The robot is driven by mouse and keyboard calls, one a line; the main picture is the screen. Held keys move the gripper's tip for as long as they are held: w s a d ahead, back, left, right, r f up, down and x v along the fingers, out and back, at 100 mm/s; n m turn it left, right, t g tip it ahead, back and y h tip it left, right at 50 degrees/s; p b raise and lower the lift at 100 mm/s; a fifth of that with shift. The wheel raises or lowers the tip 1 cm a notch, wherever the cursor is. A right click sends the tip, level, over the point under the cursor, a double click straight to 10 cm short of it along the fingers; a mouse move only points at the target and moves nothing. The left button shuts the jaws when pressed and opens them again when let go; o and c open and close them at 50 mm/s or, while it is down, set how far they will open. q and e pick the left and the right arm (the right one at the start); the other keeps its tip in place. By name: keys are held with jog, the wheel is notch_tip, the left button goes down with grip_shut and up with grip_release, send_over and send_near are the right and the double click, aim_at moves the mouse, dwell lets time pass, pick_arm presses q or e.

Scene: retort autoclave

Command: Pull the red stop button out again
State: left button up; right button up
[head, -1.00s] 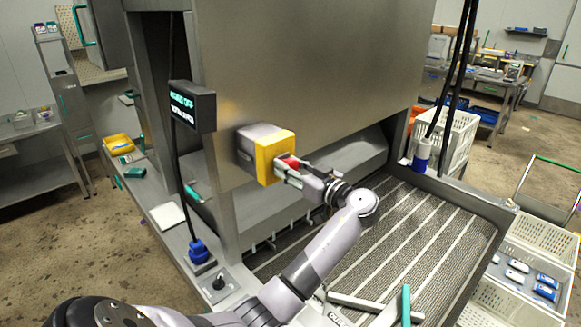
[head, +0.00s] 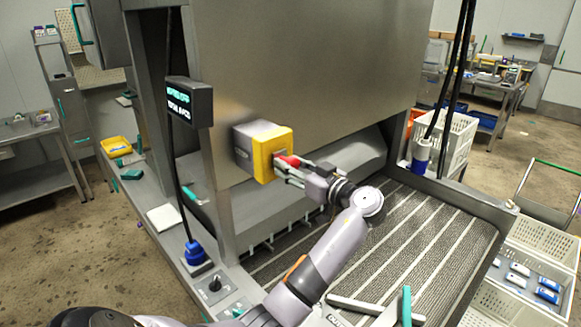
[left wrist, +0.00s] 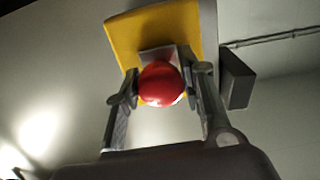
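The red stop button (head: 288,161) sticks out from the face of a yellow box (head: 272,153) on the front of the steel machine. In the left wrist view the round red button (left wrist: 161,84) lies between my two fingertips, with the yellow plate (left wrist: 155,32) behind it. My left gripper (head: 286,170) reaches the button from the right, one finger on each side. The fingers look closed against the button's sides, and they hide part of it in the head view. My right gripper is not in view.
A small black display (head: 189,102) stands left of the box, its text blurred. A blue plug (head: 195,253) with a cable and a control panel (head: 215,290) are on the ledge below. A ribbed conveyor bed (head: 420,235) lies under my arm. White crates (head: 540,240) stand at the right.

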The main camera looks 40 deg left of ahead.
pick_arm(q)
jog(key=o, duration=0.4)
jog(key=shift+d+r, duration=0.15)
jog(key=shift+d, duration=0.1)
jog(key=shift+a, duration=0.15)
jog(key=d, duration=0.8)
jog(key=s+d, duration=0.1)
jog(key=d, duration=0.3)
